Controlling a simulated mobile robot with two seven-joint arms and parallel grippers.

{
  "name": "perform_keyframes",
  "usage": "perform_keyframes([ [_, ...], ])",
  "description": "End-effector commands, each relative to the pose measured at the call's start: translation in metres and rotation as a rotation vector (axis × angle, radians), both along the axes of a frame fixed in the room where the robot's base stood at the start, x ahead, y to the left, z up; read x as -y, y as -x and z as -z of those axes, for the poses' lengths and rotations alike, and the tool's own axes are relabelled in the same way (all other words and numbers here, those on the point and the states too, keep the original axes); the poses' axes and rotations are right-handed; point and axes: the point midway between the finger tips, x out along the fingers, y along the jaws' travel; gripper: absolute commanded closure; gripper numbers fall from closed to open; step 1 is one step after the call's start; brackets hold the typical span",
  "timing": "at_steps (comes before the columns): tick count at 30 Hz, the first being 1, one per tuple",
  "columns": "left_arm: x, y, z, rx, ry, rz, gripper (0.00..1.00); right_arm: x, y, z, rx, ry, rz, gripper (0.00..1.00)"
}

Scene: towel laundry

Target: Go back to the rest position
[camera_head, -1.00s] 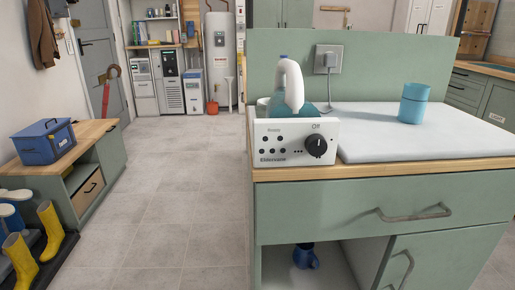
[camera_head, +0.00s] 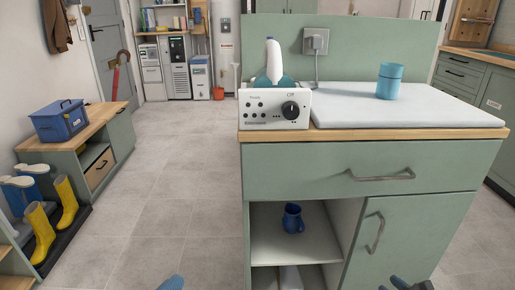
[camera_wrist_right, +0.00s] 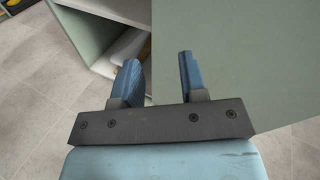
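My right gripper (camera_head: 408,284) shows at the bottom edge of the head view, in front of the green cabinet. In the right wrist view the same gripper (camera_wrist_right: 158,72) has its two blue fingers apart with nothing between them. A blue tip of my left gripper (camera_head: 172,283) shows at the bottom edge of the head view, over the floor. The rest of it is out of frame, so whether it is open or shut is hidden.
The green cabinet (camera_head: 290,178) stands close ahead, bearing a white control-panel station (camera_head: 268,115) and a blue cup (camera_head: 389,82). A dark blue mug (camera_head: 293,219) sits on its open shelf. A bench (camera_head: 90,150) and yellow boots (camera_head: 40,228) stand left. Floor between is clear.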

Motion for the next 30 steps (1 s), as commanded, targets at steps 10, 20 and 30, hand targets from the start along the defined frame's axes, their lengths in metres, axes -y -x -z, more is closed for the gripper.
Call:
perform_keyframes([
  [10,0.000,0.000,0.000,0.000,0.000,0.000,0.57,-0.013,0.008,-0.049,-0.144,-0.381,0.062,0.61],
  [20,0.000,0.000,0.000,0.000,0.000,0.000,0.57,-0.105,0.055,-0.126,-0.593,-1.388,0.152,0.61],
  [30,0.000,0.000,0.000,0.000,0.000,0.000,0.57,-0.186,0.134,-0.193,-1.258,-2.306,0.305,0.61],
])
